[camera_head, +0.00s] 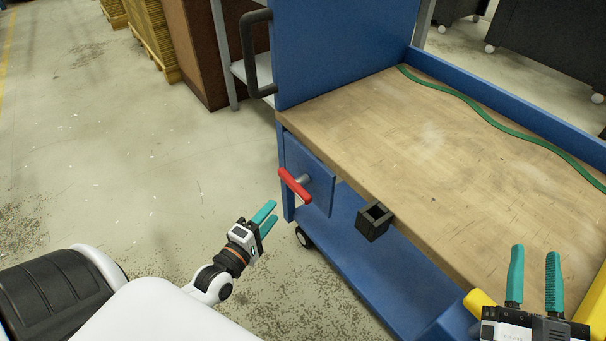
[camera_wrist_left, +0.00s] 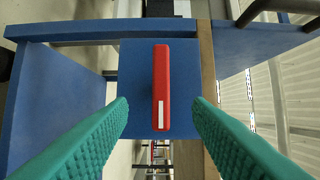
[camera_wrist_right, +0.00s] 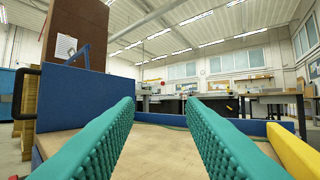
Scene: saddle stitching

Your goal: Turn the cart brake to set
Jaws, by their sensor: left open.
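The cart brake is a red bar handle (camera_head: 295,185) on a short grey shaft, mounted on a blue plate (camera_head: 318,184) at the cart's near left corner. In the left wrist view the red handle (camera_wrist_left: 161,88) stands lengthwise between the fingers, with a white mark near its lower end. My left gripper (camera_head: 267,218) is open and empty, a little short of the handle and apart from it. My right gripper (camera_head: 535,277) is open and empty above the cart's near right part; its fingers also show in the right wrist view (camera_wrist_right: 165,125).
The blue cart has a wooden top (camera_head: 400,130) with a green strap (camera_head: 500,125) on it. A black square holder (camera_head: 374,221) sits on its front edge. A black push handle (camera_head: 255,55) sticks out at the left. The floor (camera_head: 150,170) left of the cart is clear.

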